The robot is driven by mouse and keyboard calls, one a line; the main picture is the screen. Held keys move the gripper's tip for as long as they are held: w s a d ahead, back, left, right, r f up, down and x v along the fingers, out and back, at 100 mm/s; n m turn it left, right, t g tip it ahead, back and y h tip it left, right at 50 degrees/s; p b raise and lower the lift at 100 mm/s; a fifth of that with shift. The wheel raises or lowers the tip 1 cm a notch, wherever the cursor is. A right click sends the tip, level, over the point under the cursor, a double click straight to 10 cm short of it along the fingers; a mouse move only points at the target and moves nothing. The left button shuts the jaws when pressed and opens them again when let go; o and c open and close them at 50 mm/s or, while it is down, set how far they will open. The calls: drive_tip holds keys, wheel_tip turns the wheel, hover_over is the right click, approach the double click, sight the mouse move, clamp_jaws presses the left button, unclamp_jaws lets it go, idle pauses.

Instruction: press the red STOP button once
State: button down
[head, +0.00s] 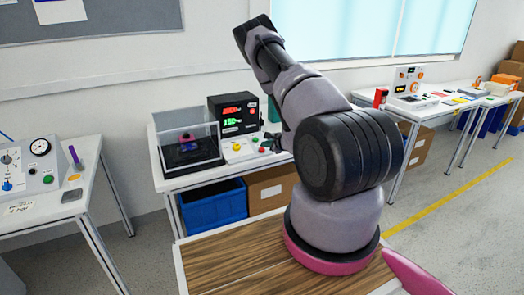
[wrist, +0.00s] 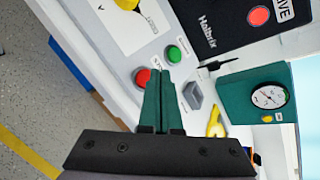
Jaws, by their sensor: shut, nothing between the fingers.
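The red button (wrist: 142,77) sits on a white panel (wrist: 120,40) in the wrist view, with a light ring around it. A label beside it is partly hidden by a finger. A green button (wrist: 173,54) is up and right of it. My gripper (wrist: 159,73) is shut and empty, its two green fingers together. Its tips appear between the two buttons, close beside the red one; I cannot tell how high they are above the panel. In the head view my gripper (head: 274,144) is small and dark at the right end of the panel (head: 238,155).
A black display unit (head: 233,115) stands behind the panel, and a clear-covered box (head: 190,148) stands left of it. In the wrist view a grey block (wrist: 193,95), a yellow item (wrist: 215,124) and a green gauge box (wrist: 262,95) lie to the right.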

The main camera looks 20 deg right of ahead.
drive_tip(key=shift+f, duration=0.1)
drive_tip(key=shift+w+f, duration=0.1)
drive_tip(key=shift+f, duration=0.15)
idle(0.3)
drive_tip(key=shift+w+f, duration=0.15)
drive_tip(key=shift+f, duration=0.3)
idle(0.6)
drive_tip(key=shift+r, duration=0.15)
drive_tip(key=shift+s+r, duration=0.25)
drive_tip(key=shift+r, duration=0.45)
drive_tip(key=shift+r, duration=0.1)
drive_tip(key=shift+s+r, duration=0.25)
drive_tip(key=shift+r, duration=0.5)
drive_tip(key=shift+s+r, duration=0.3)
drive_tip(key=shift+r, duration=0.45)
drive_tip(key=shift+s+r, duration=0.25)
drive_tip(key=shift+r, duration=0.5)
